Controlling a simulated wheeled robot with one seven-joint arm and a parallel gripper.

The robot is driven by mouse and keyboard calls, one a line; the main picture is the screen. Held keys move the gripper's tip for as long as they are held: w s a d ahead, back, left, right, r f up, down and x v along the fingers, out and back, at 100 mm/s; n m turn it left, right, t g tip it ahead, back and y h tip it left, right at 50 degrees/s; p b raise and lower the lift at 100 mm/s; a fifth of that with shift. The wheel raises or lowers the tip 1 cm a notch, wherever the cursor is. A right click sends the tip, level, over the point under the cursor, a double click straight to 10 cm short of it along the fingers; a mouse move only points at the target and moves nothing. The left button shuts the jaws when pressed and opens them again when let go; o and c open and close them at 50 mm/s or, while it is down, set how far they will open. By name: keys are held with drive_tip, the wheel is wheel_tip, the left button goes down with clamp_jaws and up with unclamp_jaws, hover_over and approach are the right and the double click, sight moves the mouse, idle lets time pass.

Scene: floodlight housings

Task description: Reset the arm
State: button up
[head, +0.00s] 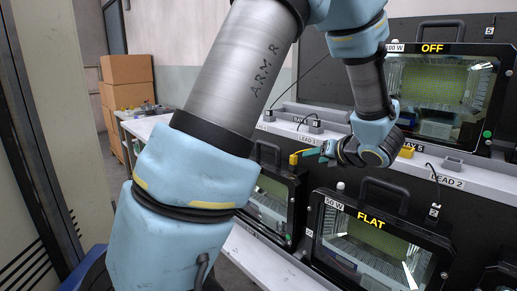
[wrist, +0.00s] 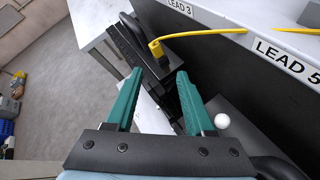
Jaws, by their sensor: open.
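My arm crosses the head view from the bottom left, up and over to the right. My gripper (head: 306,152) is near the middle of that view, at the edge of the labelled ledge, with its teal fingers pointing left. In the wrist view my gripper (wrist: 158,78) is open, with clear space between its two teal fingers and nothing held. A yellow plug (wrist: 156,48) on a yellow cable lies just beyond the fingertips, apart from them. A yellow piece (head: 294,158) also shows close to the fingertips in the head view.
A floodlight marked OFF (head: 435,95) stands on the ledge (head: 462,180) at upper right. A floodlight marked FLAT (head: 370,245) and another floodlight (head: 268,203) stand below the ledge. Cardboard boxes (head: 128,85) are stacked at the back left. Open floor (wrist: 65,75) shows left in the wrist view.

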drive_tip(key=w+a+m+g+h+p, duration=0.1)
drive_tip(key=a+m+g+h, duration=0.4)
drive_tip(key=m, duration=1.4)
drive_tip(key=s+a+f+m+g, duration=0.2)
drive_tip(key=s+a+m, duration=0.6)
drive_tip(key=a, duration=0.1)
drive_tip(key=s+a+f+m+g, duration=0.3)
drive_tip(key=s+a+m, duration=0.5)
drive_tip(key=a+m, duration=0.1)
drive_tip(key=shift+s+f+p, duration=0.2)
drive_tip(key=shift+s+p, duration=0.05)
drive_tip(key=shift+p, duration=0.15)
